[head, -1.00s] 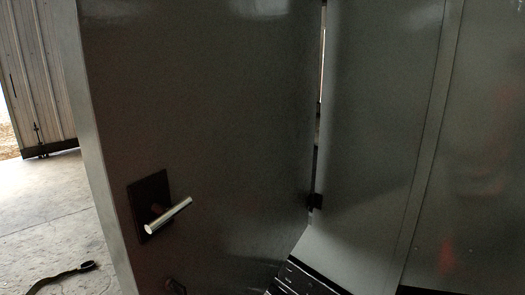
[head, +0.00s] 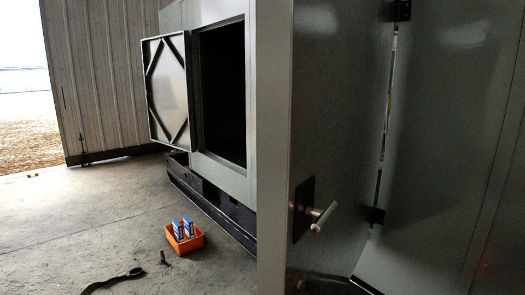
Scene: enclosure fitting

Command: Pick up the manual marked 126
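No manual marked 126 can be made out. Two small blue-and-white upright items, the left one (head: 177,231) and the right one (head: 188,227), stand in an orange crate (head: 199,241) on the floor, left of centre. They may be manuals or boxes; any marking is too small to read. Neither of my grippers is in view.
A grey open door (head: 340,120) with a bar handle (head: 324,217) stands close on the right. Behind it is a large enclosure with a dark opening (head: 222,90) and an open hatch door (head: 168,88). A strap (head: 108,282) and a small dark object (head: 164,258) lie on the floor.

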